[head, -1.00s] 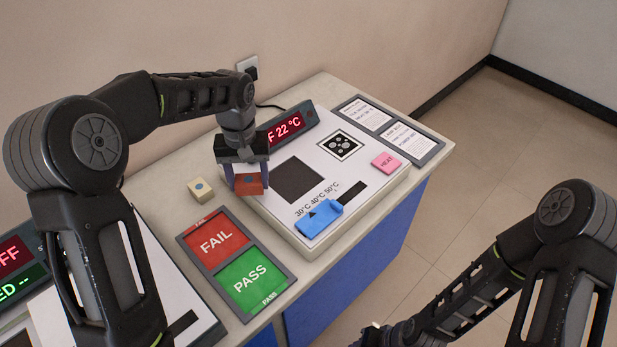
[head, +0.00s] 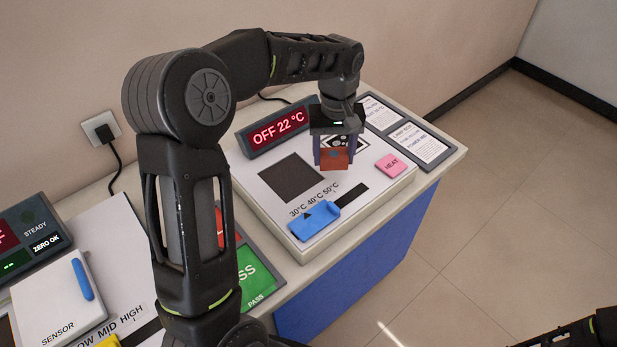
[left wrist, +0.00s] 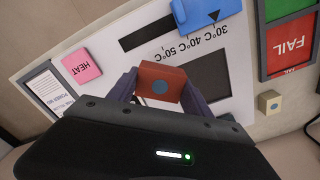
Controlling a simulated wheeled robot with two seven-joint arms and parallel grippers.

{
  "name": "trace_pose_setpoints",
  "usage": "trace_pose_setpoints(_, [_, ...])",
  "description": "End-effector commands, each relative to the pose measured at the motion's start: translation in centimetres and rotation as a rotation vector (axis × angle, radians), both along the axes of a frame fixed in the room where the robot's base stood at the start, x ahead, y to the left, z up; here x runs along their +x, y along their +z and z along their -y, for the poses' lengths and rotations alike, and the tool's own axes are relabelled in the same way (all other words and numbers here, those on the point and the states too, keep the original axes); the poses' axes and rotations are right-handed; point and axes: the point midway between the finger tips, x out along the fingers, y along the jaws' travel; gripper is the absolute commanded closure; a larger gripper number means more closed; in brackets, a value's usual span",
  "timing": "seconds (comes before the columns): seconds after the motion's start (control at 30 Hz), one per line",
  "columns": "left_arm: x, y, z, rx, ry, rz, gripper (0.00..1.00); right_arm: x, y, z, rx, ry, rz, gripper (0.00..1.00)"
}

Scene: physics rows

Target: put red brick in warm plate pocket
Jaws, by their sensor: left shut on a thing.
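My left gripper (head: 336,162) is shut on the red brick (head: 336,158), with a finger on each side. The brick has a blue dot on its face and also shows between the fingers in the left wrist view (left wrist: 160,83). The warm plate is a white-topped box (head: 270,190) with a dark square (head: 291,177) on its top and a display reading OFF 22 °C (head: 278,132). The brick is over the plate, right of the dark square and in front of a black-framed dotted patch (head: 352,143), which it partly covers. I cannot tell its height. My right gripper is out of view.
The plate carries a pink HEAT button (head: 390,165) and a blue slider (head: 314,220). A small beige cube (left wrist: 270,102) and the FAIL panel (left wrist: 291,42) show in the left wrist view. A sensor box (head: 58,300) stands at lower left.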

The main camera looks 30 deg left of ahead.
Motion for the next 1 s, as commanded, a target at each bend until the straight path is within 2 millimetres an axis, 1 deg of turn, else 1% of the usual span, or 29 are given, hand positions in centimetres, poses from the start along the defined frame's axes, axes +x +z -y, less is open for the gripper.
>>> trace_pose_setpoints(0.03, [-0.2, 0.0, -0.8, 0.000, 0.066, 0.001, 0.91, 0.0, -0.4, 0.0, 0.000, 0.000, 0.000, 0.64])
trace_pose_setpoints(0.17, [-0.7, 0.5, -2.7, -0.001, 0.270, 0.002, 0.91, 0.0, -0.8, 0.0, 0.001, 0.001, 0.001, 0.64])
trace_pose_setpoints(0.27, [-1.3, 0.9, -4.3, 0.000, 0.466, 0.000, 0.91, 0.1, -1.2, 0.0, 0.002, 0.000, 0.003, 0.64])
trace_pose_setpoints(0.37, [-2.1, 1.4, -6.1, 0.001, 0.712, 0.000, 0.91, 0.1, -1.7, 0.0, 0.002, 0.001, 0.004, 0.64])
trace_pose_setpoints(0.5, [-3.4, 2.3, -8.3, 0.001, 1.124, -0.002, 0.91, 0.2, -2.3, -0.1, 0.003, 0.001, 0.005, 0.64])
trace_pose_setpoints(0.6, [-4.1, 2.9, -9.2, 0.000, 1.385, -0.001, 0.91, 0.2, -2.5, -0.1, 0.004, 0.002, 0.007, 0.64])
trace_pose_setpoints(0.7, [-4.7, 3.3, -9.8, 0.001, 1.588, -0.003, 0.91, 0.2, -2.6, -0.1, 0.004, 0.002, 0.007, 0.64])
trace_pose_setpoints(0.83, [-5.2, 3.6, -10.2, 0.001, 1.761, -0.004, 0.91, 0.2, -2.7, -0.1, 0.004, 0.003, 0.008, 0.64])
trace_pose_setpoints(1.0, [-5.4, 3.8, -10.4, 0.001, 1.840, -0.004, 0.91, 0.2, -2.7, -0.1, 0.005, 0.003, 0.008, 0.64])
